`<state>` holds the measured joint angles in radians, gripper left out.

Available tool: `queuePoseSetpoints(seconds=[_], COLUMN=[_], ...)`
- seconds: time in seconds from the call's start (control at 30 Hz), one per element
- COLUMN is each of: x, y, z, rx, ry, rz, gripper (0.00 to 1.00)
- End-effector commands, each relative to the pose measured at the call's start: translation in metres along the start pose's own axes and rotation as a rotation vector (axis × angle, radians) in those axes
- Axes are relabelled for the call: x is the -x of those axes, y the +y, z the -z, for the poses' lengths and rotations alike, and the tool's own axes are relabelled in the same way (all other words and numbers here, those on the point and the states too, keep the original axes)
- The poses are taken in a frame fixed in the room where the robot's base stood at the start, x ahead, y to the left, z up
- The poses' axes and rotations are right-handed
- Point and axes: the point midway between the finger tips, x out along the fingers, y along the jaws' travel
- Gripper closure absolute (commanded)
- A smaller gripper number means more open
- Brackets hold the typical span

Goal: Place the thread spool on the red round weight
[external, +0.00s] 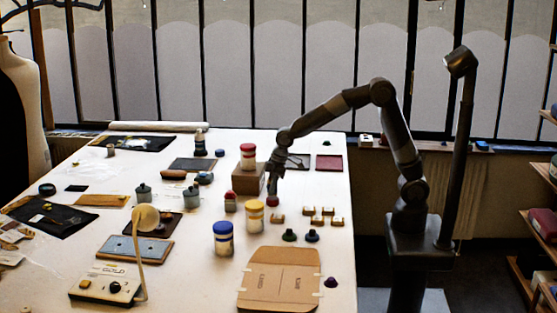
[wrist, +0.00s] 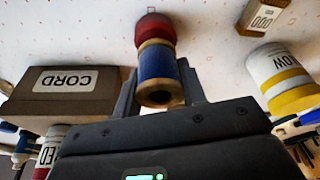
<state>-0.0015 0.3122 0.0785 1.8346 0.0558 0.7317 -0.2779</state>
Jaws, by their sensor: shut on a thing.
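The thread spool (wrist: 157,68), with blue thread and light wooden ends, is between the two fingers of my gripper (wrist: 158,90) in the wrist view. My gripper is shut on it. The red round weight (wrist: 156,27) shows just past the spool's far end, and the spool overlaps it in the picture. I cannot tell whether the two touch. In the external view my gripper (external: 272,188) points down low over the table, right of the cardboard box. The spool and weight are too small and dark there to make out clearly.
The CORD box (wrist: 60,90) stands close on one side, with a red-labelled jar (external: 248,156) on top. A yellow-labelled jar (wrist: 280,76) stands on the other side. Small blocks (external: 277,218) and a flat cardboard piece (external: 280,280) lie nearer the table's front.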

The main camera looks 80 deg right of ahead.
Motion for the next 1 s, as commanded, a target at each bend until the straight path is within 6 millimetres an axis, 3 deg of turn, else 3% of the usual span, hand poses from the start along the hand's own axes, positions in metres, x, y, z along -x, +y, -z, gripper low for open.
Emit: queuePoseSetpoints(seconds=[0.1, 0.47, 0.5, 0.73, 1.0], x=[-0.0138, -0.0175, -0.0174, -0.0172, -0.0156], y=[-0.0001, 0.0001, 0.0001, 0.0001, 0.0001], z=[-0.0043, -0.005, -0.0049, -0.005, -0.0045], rx=[0.0, 0.0, 0.0, 0.0, 0.0], ry=[-0.002, 0.0, 0.0, 0.0, 0.0], rz=[0.0, 0.0, 0.0, 0.0, 0.0], gripper=[0.85, 0.85, 0.6, 0.41, 0.41])
